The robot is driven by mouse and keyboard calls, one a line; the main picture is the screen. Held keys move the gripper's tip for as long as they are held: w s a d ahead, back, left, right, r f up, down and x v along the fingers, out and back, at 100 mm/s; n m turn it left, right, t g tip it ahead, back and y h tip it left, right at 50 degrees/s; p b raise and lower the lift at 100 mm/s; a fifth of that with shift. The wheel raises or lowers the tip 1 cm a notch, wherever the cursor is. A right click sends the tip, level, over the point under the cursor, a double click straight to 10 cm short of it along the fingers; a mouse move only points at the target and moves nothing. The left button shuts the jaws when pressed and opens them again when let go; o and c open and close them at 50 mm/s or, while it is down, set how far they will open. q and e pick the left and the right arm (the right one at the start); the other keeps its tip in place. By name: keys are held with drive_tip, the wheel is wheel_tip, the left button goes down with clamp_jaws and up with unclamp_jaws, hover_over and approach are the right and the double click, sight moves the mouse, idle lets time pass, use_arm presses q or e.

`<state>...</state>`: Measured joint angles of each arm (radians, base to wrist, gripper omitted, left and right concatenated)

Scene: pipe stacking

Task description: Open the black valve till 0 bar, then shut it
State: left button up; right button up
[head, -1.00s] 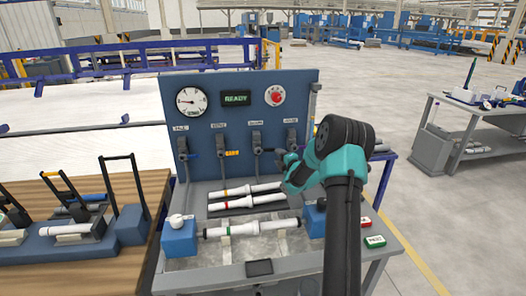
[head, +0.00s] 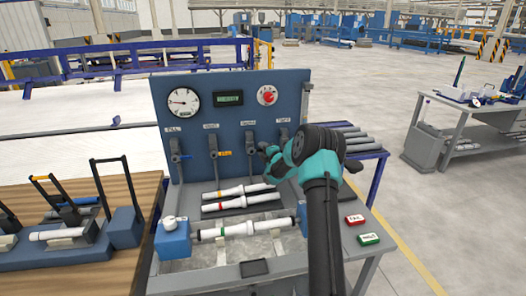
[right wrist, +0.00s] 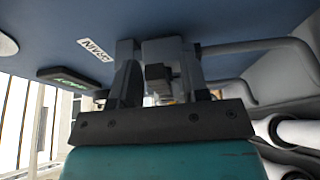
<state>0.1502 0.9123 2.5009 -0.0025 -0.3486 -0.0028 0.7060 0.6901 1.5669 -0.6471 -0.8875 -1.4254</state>
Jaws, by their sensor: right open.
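Several dark valves stand in a row on the blue panel (head: 235,115): a first (head: 176,150), a second (head: 214,147), a third (head: 251,143) and a fourth (head: 284,134). In the head view I cannot tell which is called the black one. My right gripper (head: 266,151) is open in front of the panel, close to the third and fourth valves. In the right wrist view its two fingers (right wrist: 158,72) stand on either side of a dark valve part (right wrist: 160,78); contact cannot be told. A round gauge (head: 184,102) has its needle pointing left. My left gripper is not in view.
A small display (head: 228,98) and a red knob (head: 267,95) sit on the panel. White pipes (head: 240,192) lie below the valves, and another pipe (head: 245,229) lies in front. A red button (head: 355,219) and a green button (head: 368,239) are at the right.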

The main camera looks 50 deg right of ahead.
drive_tip(key=shift+c, duration=0.3)
clamp_jaws()
drive_tip(key=shift+s+d, duration=0.1)
